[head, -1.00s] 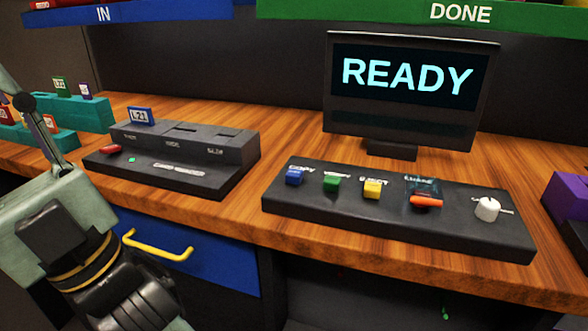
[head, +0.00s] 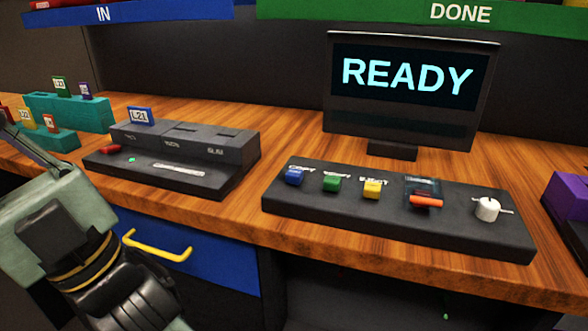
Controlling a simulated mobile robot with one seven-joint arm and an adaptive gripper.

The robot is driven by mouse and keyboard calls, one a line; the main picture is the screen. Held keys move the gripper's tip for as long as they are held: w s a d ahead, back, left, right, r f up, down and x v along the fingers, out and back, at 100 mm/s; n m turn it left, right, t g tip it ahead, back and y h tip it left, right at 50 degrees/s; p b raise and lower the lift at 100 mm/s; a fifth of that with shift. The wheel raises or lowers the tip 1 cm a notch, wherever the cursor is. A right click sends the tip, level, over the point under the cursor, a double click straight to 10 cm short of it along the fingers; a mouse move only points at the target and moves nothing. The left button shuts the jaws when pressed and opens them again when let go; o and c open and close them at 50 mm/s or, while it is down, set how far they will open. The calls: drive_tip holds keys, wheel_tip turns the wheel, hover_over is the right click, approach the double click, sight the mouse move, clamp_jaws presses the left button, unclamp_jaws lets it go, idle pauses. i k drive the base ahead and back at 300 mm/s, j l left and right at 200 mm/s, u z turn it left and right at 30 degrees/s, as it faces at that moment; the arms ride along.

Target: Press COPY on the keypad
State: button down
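The keypad (head: 395,235) is a dark sloped panel on the wooden desk, right of centre in the head view. Its leftmost button, the blue COPY button (head: 295,178), has a white label above it. A green button (head: 331,184) and a yellow button (head: 371,189) follow to the right, then an orange one (head: 426,201) with a clear cover and a white knob (head: 487,209). My arm is at the lower left, well apart from the keypad. My gripper's fingertips are not visible.
A monitor (head: 410,95) reading READY stands behind the keypad. A grey slotted console (head: 225,180) with a blue card (head: 141,116) marked L21 sits to the left. Teal racks (head: 75,112) with cards stand at the far left. A blue drawer (head: 215,262) with a yellow handle (head: 155,247) is below.

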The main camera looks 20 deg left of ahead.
sight(293, 175)
drive_tip(key=k+j, duration=0.1)
drive_tip(key=j, duration=0.35)
drive_tip(key=k+j, duration=0.15)
drive_tip(key=j, duration=0.3)
drive_tip(key=k+j+z, duration=0.1)
drive_tip(key=j, duration=0.3)
drive_tip(key=k+j, duration=0.15)
drive_tip(key=j, duration=0.3)
drive_tip(key=k+j, duration=0.1)
drive_tip(key=j, duration=0.35)
